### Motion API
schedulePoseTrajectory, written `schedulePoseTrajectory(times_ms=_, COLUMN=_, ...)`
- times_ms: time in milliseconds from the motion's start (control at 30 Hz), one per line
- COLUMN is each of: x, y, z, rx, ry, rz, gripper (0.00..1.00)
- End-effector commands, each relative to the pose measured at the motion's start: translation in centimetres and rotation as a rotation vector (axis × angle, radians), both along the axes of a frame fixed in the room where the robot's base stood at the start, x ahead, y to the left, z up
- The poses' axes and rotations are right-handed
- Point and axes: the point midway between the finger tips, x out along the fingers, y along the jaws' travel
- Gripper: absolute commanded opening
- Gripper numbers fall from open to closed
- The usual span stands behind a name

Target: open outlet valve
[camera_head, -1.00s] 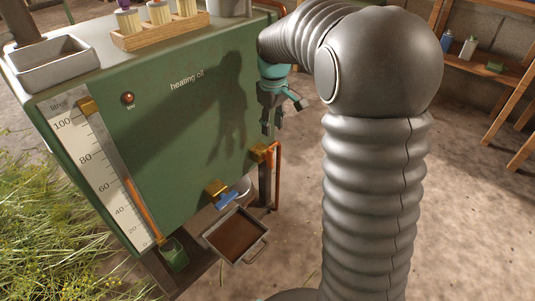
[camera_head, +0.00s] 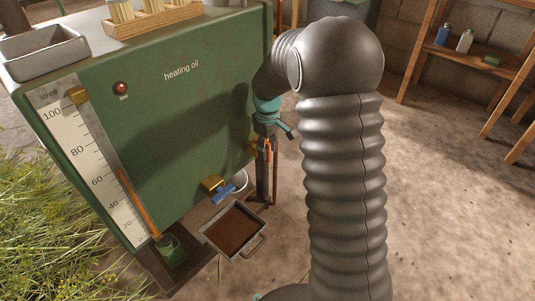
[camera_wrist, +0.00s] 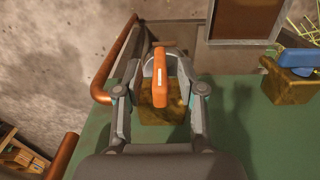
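The green heating oil tank (camera_head: 190,130) has a brass valve (camera_head: 252,147) near its right edge. In the wrist view this brass valve body (camera_wrist: 160,103) carries an orange lever (camera_wrist: 161,80). My gripper (camera_wrist: 165,62) is over the valve, with one finger on each side of the lever and gaps seeming to show beside it. In the head view my gripper (camera_head: 265,170) points down beside the valve and hides part of it. A second brass valve (camera_head: 212,184) with a blue lever (camera_head: 224,191) is further left; its blue lever also shows in the wrist view (camera_wrist: 298,60).
A metal tray of brown liquid (camera_head: 236,230) stands below the valves. A copper pipe (camera_wrist: 115,62) runs close beside my gripper. The floor on the right is open, before wooden shelves (camera_head: 470,55).

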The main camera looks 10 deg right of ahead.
Motion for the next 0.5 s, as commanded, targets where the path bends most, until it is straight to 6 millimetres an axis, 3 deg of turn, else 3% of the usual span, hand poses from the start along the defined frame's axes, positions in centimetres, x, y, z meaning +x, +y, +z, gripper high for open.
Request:
schedulePoseTrajectory(times_ms=200, x=0.0, y=0.0, z=-1.7, rx=0.001, ry=-0.001, rz=0.000, gripper=0.39)
schedulePoseTrajectory(times_ms=500, x=0.0, y=0.0, z=-1.9, rx=0.000, ry=-0.001, rz=0.000, gripper=0.39)
